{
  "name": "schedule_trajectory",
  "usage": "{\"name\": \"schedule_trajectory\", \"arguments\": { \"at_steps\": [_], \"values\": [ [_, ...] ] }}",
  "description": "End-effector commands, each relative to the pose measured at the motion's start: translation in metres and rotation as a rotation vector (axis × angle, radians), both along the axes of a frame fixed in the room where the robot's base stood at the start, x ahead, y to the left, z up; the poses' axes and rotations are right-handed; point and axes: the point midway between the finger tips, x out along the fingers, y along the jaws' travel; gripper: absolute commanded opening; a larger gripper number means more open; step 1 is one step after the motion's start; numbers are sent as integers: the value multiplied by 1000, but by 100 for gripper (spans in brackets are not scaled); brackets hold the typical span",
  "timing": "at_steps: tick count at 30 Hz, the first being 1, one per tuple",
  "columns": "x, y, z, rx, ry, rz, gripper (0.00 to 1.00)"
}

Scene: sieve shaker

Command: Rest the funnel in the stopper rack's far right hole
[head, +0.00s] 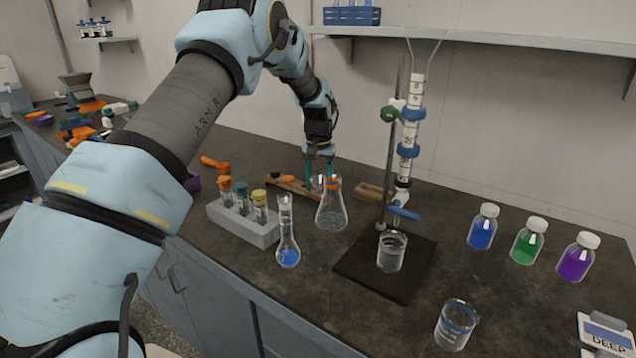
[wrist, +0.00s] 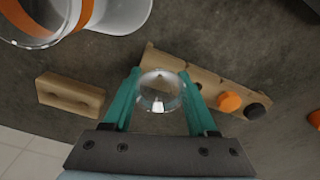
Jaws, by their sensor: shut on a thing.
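The funnel (wrist: 160,92) is a clear glass ring with a shiny bowl in the wrist view. My gripper (wrist: 160,88) is shut on it, with one teal finger on each side. The stopper rack (wrist: 205,80) is a long wooden board below and beyond it, bearing an orange stopper (wrist: 229,101) and a dark stopper (wrist: 254,110). The funnel overlaps one end of the rack in this view; its stem and the hole beneath are hidden. In the head view my gripper (head: 320,165) points down by the right end of the rack (head: 300,188), partly behind the flask.
A conical flask (head: 332,208) with an orange band stands close in front of my gripper. A small wooden block (head: 373,192) lies to its right, near the burette stand (head: 385,150). A tube rack (head: 245,227) and a round flask (head: 288,240) stand nearer.

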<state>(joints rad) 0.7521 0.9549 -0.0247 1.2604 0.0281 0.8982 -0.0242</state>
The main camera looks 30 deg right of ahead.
Motion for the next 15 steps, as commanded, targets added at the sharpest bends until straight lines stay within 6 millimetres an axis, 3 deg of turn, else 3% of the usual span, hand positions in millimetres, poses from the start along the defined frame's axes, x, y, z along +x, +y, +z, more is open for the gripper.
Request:
{"name": "schedule_trajectory", "arguments": {
  "at_steps": [1, 12, 13, 15],
  "values": [
    [-6, 9, -43, 25, 22, 2, 4],
    [-6, 9, -44, 25, 22, 2, 4],
    [-6, 9, -44, 25, 22, 2, 59],
    [-6, 9, -44, 25, 22, 2, 67]
  ]
}}
